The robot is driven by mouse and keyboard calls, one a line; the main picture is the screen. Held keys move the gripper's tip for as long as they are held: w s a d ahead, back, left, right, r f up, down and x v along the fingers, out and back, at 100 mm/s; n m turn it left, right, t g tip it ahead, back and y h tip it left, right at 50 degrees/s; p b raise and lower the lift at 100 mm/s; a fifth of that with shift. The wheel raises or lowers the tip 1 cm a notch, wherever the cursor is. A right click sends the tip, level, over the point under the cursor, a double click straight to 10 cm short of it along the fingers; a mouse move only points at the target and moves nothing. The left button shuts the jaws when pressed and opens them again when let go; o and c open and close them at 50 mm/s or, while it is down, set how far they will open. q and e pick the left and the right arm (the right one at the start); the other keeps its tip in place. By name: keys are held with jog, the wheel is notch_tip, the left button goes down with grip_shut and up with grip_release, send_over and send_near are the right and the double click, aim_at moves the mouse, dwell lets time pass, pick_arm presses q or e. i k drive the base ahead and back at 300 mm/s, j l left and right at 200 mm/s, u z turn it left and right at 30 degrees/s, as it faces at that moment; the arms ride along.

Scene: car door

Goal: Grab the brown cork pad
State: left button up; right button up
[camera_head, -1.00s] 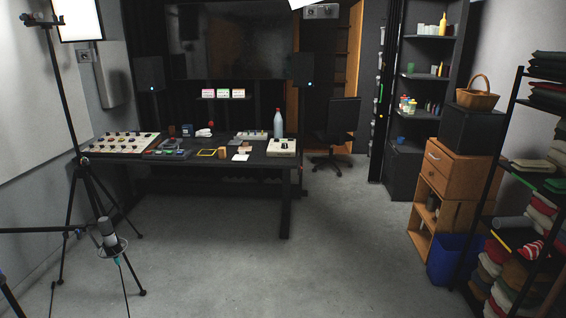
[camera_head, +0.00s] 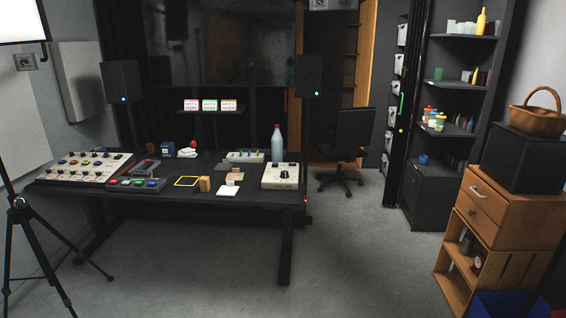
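No item is clear enough to name for certain as the brown cork pad. A small upright tan-brown block (camera_head: 205,184) stands on the front middle of the black desk (camera_head: 120,197). A flat light-brown piece (camera_head: 235,177) lies just right of it, behind a white square (camera_head: 228,191). Either brown piece could be the pad; they are too small to tell. Neither of my grippers is in view.
A yellow-edged dark square (camera_head: 187,181), a mixer panel (camera_head: 86,168), a bottle (camera_head: 277,143) and a volume box (camera_head: 281,176) are also on the desk. A chair (camera_head: 352,140) stands behind right. The grey floor in front is open.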

aim_at(236, 176)
jog(key=i, duration=1.7)
